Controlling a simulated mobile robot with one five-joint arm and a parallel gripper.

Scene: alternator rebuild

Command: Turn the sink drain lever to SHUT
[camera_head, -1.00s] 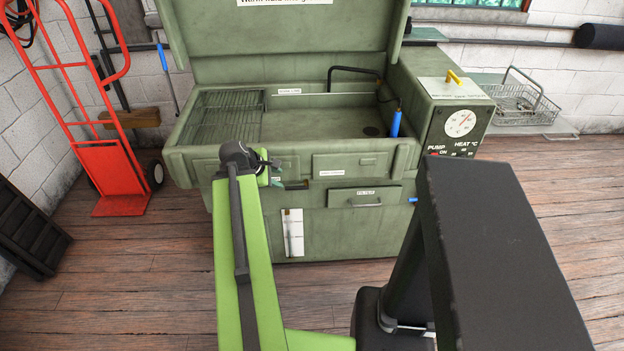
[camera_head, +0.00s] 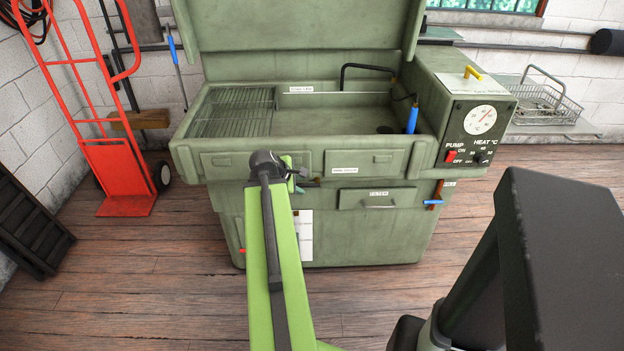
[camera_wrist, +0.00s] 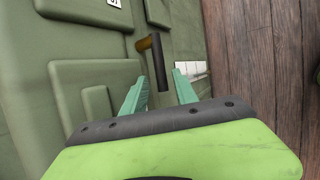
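A lever with a dark handle (camera_wrist: 160,64) and a brass-coloured stem sticks out from the green front of the parts-washer sink (camera_head: 290,162). In the wrist view the handle points toward my gripper (camera_wrist: 158,90), its near end lying between the two teal fingertips. The fingers are open, with a gap on both sides of the handle; I see no contact. In the head view my gripper (camera_head: 297,182) is at the sink front below the basin, and my arm hides part of that area. I cannot read any SHUT marking.
A blue-handled valve (camera_head: 433,202) on a brown pipe sits at the sink's right. A small red handle (camera_head: 242,251) shows low at the left. The control box (camera_head: 480,130) has a dial and switches. A red hand truck (camera_head: 118,170) stands left. Wood floor in front is clear.

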